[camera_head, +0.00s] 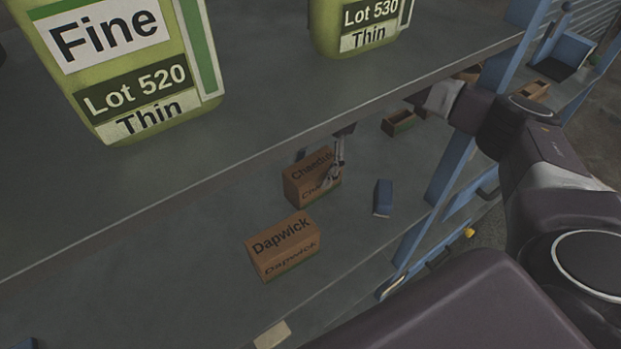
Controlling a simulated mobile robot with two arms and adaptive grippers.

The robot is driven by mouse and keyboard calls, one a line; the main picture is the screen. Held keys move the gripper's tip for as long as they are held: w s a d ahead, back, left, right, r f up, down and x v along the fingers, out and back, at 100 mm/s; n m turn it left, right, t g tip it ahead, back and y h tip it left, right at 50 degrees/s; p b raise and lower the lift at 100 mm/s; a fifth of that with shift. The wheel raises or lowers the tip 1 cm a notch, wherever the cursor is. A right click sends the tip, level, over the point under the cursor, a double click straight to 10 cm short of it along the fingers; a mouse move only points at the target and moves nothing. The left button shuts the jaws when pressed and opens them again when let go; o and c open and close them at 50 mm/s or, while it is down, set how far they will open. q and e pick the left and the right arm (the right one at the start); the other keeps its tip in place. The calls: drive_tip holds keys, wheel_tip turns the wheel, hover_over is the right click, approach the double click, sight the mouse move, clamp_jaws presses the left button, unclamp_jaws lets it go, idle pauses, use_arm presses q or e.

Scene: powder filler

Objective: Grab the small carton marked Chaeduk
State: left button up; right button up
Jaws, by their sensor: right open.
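The small brown carton marked Chaeduk (302,190) stands on the lower shelf, just under the front edge of the upper shelf. My right gripper (322,165) is at this carton, open. One finger shows in front of the carton's right end and a dark part shows behind its top left. I cannot tell whether the fingers touch the carton. The upper shelf hides most of the gripper's body. My left gripper is not in view.
A similar carton marked Dapwick (283,247) stands nearer on the lower shelf (180,270). A small blue block (383,198) lies to the right. Green containers stand on the upper shelf (250,100), above my right gripper. A blue post (450,170) stands beside my right arm.

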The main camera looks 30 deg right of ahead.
drive_tip(key=shift+s+a+f, duration=0.2)
drive_tip(key=shift+a+f, duration=0.1)
drive_tip(key=shift+f, duration=0.2)
drive_tip(key=b+x, duration=0.4)
drive_tip(key=shift+f, duration=0.35)
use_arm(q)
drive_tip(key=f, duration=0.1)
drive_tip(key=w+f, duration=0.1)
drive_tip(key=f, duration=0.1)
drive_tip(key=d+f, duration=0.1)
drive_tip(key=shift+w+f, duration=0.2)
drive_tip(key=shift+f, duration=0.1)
use_arm(e)
drive_tip(key=shift+a+r, duration=0.1)
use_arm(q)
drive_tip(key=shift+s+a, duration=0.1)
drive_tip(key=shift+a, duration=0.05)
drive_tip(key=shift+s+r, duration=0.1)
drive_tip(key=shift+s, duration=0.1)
use_arm(e)
drive_tip(key=shift+f, duration=0.25)
drive_tip(key=c, duration=1.6)
